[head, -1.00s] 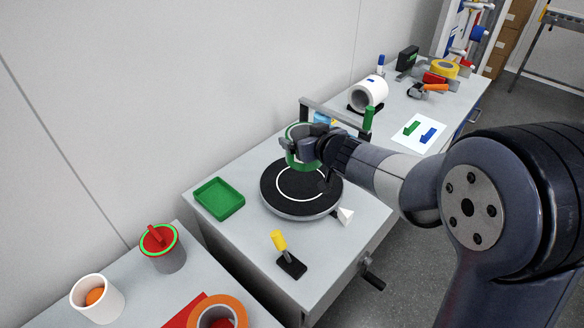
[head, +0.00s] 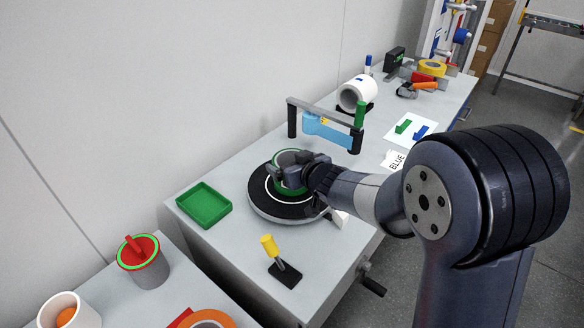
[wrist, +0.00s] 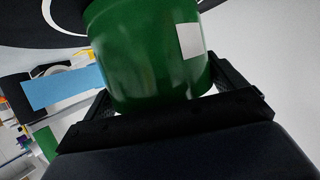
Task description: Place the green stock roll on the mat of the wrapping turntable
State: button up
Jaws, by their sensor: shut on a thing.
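The green stock roll (head: 280,183) is a short green cylinder with a pale inner rim. My gripper (head: 294,176) is shut on it, coming from the right. In the wrist view the roll (wrist: 145,55) fills the space between the two fingers (wrist: 162,92) and carries a white label. The wrapping turntable (head: 258,208) is a round disc with a black mat (head: 258,196) and a white ring. The roll is over the mat, inside the ring's outline. I cannot tell whether its base touches the mat, and my gripper hides part of the ring.
A grey frame (head: 305,106) with a light-blue strip (head: 330,131) stands behind the turntable. A green tray (head: 204,205) lies to its left, a yellow-handled lever (head: 270,246) in front. A white BLUE card (head: 394,161) and white holder (head: 339,218) are at right.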

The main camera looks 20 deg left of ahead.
jog(key=shift+f, duration=0.1)
jog(key=o, duration=0.9)
jog(key=shift+r, duration=0.2)
jog(key=shift+s+d+r, duration=0.1)
jog(key=shift+s+d, duration=0.05)
jog(key=shift+d, duration=0.05)
jog(key=p+v, duration=0.2)
jog(key=v, duration=0.9)
jog(key=shift+s+d, duration=0.2)
jog(key=shift+s, duration=0.05)
